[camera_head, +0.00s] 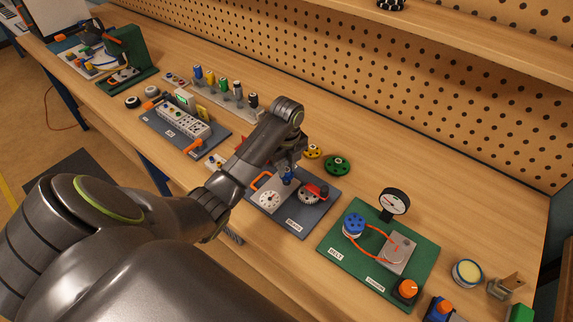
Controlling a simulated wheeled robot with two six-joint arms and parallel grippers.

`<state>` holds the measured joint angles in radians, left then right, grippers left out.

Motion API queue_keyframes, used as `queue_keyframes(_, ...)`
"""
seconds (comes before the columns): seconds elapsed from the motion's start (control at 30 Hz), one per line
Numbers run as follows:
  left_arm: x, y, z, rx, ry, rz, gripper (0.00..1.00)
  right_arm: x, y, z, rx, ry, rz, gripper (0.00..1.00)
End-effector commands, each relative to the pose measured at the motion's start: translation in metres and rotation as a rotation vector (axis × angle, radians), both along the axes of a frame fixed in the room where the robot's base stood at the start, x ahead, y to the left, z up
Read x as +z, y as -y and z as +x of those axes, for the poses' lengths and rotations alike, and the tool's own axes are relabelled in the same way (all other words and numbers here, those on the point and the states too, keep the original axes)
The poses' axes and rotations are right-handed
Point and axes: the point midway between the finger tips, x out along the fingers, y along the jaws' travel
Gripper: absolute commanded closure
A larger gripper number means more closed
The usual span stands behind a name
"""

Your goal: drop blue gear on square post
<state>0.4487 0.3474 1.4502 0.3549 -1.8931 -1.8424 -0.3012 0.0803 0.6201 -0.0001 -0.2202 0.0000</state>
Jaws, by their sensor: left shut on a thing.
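My left gripper (289,164) reaches in from the left and points down over the dark gear board (305,222). It is shut on a small blue piece, the blue gear (288,178), of which only a little shows. The board carries a white dial-like disc (269,200), a red gear (309,196) and an orange handle (261,179). The blue gear is between the white disc and the red gear in the picture. Whether it touches the board or hangs above it, I cannot tell. The square post cannot be made out. My right gripper is not in view.
A green belt board (345,252) with a blue wheel (354,224) and a gauge (395,202) is to the right. Colored cylinders stand on a rack (232,99) behind my arm. The pegboard wall bounds the back.

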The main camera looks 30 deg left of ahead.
Motion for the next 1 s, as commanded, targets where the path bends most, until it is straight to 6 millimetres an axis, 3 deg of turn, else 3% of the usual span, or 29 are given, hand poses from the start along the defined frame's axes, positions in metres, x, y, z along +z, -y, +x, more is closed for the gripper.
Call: queue_keyframes(1.0, -0.0018, 0.0007, -0.0004, -0.001, 0.0, 0.0, 0.98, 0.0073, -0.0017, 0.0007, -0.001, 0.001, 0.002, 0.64)
